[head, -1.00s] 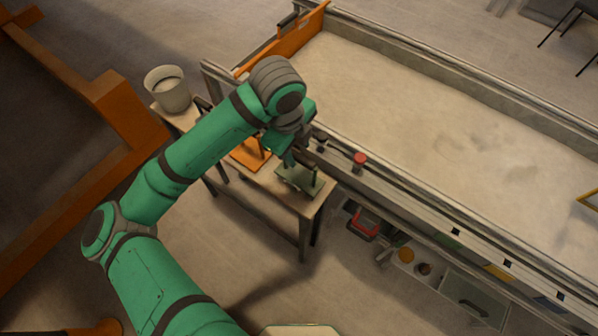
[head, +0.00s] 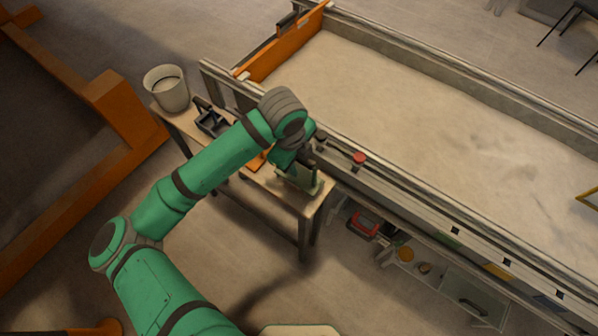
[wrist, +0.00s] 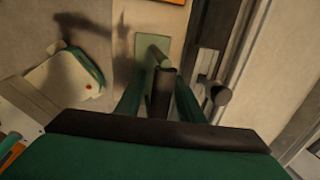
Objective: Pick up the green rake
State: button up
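The green rake (head: 307,185) lies at the near right end of the narrow wooden side table (head: 285,192), with its handle standing up. In the wrist view its flat green head (wrist: 148,45) lies on the table, and the dark grip of its upright handle (wrist: 163,88) points toward the camera. My gripper (wrist: 160,88) is over the rake, with one green finger on each side of the handle. Gaps show between the fingers and the handle, so it looks open. In the head view my wrist partly hides the rake and the gripper's fingers.
An orange tool (head: 257,160), a black tool (head: 210,121) and a white bucket (head: 170,92) stand along the same table. The sandbed (head: 420,110) runs close beside it, with a red knob (head: 359,159) on its near rail. A low shelf (head: 410,262) holds small items.

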grip_shut()
jog(key=shift+r, duration=0.15)
jog(key=shift+r, duration=0.6)
jog(key=s+a+r, duration=0.7)
jog(key=s+r, duration=0.4)
jog(key=shift+s+a+r, duration=0.3)
jog(key=shift+a, duration=0.1)
